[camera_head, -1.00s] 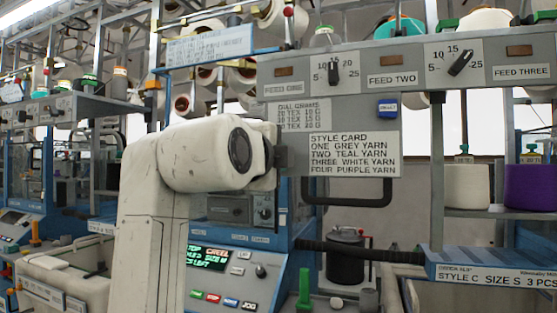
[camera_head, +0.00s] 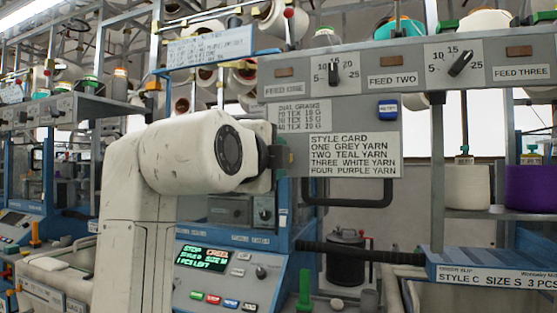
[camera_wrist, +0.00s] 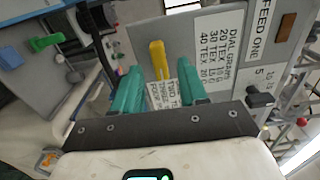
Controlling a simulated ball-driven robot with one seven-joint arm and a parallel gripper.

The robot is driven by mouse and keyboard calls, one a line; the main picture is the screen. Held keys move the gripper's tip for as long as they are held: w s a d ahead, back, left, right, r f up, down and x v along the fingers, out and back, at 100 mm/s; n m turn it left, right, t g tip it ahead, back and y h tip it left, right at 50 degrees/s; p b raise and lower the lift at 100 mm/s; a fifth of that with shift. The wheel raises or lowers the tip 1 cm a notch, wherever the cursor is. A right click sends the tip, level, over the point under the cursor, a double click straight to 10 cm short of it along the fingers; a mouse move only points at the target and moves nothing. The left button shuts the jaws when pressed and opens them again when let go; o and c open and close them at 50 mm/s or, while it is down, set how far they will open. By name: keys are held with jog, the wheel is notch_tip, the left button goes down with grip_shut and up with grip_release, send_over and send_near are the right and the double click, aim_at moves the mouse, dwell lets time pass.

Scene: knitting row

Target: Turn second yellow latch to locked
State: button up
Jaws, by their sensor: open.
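A yellow latch (camera_wrist: 158,60) shows in the wrist view, at the edge of a grey panel (camera_wrist: 200,20). It points lengthwise between the two teal fingers of my gripper (camera_wrist: 160,82). The fingers are open, one on each side of the latch, with a gap to both. A white label (camera_wrist: 163,94) with partly hidden print lies just below the latch, between the fingers. I cannot read whether the latch stands locked or unlocked.
A black knob (camera_wrist: 260,96) is right of the fingers in the wrist view, and a green handle (camera_wrist: 45,42) is at left. In the head view a style card (camera_head: 352,155) hangs right of my arm, above a black handle (camera_head: 347,192). A control console (camera_head: 228,276) stands below.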

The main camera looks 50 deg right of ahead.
jog(key=v, duration=0.8)
jog(key=shift+a, duration=0.3)
jog(key=shift+s, duration=0.15)
jog(key=w+d+f+n+t+y+p, duration=0.1)
jog(key=w+f+n+y+p, duration=0.2)
jog(key=f+n, duration=0.75)
jog(key=w+d+f+n+t+y, duration=0.1)
jog(key=w+f+n+t+y, duration=0.3)
jog(key=f, duration=1.2)
jog(key=s+f+n+g+y+p, duration=0.1)
jog(key=s+f+n+g+y, duration=0.2)
jog(key=f, duration=0.6)
jog(key=s+f+n+g+p, duration=0.1)
jog(key=s+f+n, duration=0.1)
jog(key=f+n, duration=0.5)
jog(key=s+a+f+n+g+y+p, duration=0.1)
jog(key=s+a+f+n+g+y, duration=0.2)
jog(key=s+f, duration=0.6)
jog(key=s+a+f+n+g+y+p, duration=0.2)
jog(key=s+a+f+n+g+y, duration=0.1)
jog(key=s+f, duration=0.7)
jog(key=s+n, duration=0.1)
jog(key=s, duration=0.3)
jog(key=shift+s+y, duration=0.4)
